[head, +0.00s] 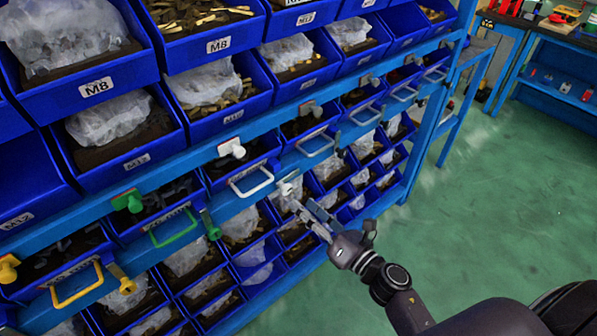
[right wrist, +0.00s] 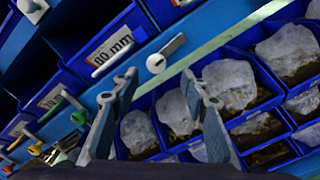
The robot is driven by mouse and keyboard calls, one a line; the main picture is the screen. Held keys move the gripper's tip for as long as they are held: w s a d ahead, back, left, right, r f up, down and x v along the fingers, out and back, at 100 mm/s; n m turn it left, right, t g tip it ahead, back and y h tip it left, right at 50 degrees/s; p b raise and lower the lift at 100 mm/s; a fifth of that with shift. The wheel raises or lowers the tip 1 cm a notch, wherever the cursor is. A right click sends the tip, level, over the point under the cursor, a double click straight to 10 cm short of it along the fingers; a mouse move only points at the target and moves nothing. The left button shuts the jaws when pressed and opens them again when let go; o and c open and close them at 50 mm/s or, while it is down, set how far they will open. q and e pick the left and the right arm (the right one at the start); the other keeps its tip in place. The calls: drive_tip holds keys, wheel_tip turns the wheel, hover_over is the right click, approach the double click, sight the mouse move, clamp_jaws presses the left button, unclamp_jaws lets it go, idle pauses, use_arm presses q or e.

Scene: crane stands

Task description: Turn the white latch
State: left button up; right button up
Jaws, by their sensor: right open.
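The white latch (head: 286,188) sits on the lower blue rail of the rack, just right of a white drawer handle (head: 250,182). In the right wrist view the white latch (right wrist: 156,63) shows a round knob with a lever slanting up to the right. My right gripper (head: 308,210) is open and empty, just in front of and below the latch in the head view. In the right wrist view its two fingers (right wrist: 160,86) stand apart, with the latch beyond and between their tips. I see no contact with it. My left gripper is not in view.
Blue bins with bagged parts fill the rack above and below the rail. Green (head: 211,225) and yellow (head: 122,281) latches are to the left; another white latch (head: 232,148) is on the upper rail. The green floor (head: 470,210) at right is clear. A workbench stands at the far right.

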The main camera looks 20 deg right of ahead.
sight(287, 192)
drive_tip(key=x, duration=0.2)
drive_tip(key=p+x, duration=0.1)
drive_tip(key=x, duration=0.5)
drive_tip(key=shift+s+a+r+p, duration=0.1)
drive_tip(key=shift+a+p, duration=0.2)
drive_tip(key=shift+c, duration=0.5)
